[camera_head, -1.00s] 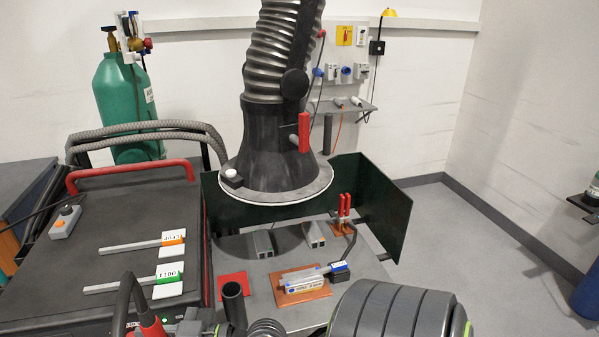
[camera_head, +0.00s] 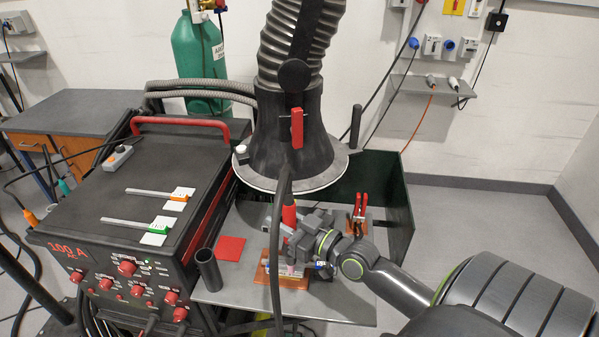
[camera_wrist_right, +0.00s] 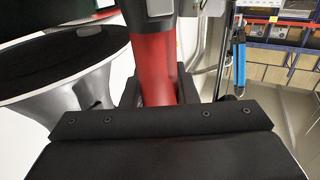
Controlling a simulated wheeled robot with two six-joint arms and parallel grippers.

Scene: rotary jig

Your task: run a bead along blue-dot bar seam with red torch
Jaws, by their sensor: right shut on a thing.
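The red torch (camera_head: 289,214) is upright in my right gripper (camera_head: 292,232), with its dark cable looping up in front of the hood and down. In the right wrist view the red torch handle (camera_wrist_right: 155,68) stands between the black fingers of my right gripper (camera_wrist_right: 157,92), which are shut on it. Below it, the copper-coloured plate (camera_head: 288,282) lies on the table. The bar work on the plate is mostly hidden by my gripper and the cable. The blue dot, the seam and the torch tip cannot be made out. My left gripper is not in view.
The grey fume hood (camera_head: 290,160) hangs close behind the torch. A dark green screen (camera_head: 385,190) closes the table's back and right. Red-handled pliers (camera_head: 360,208), a red square (camera_head: 230,248) and a dark tube (camera_head: 207,268) stand or lie around. The welder (camera_head: 120,230) is left.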

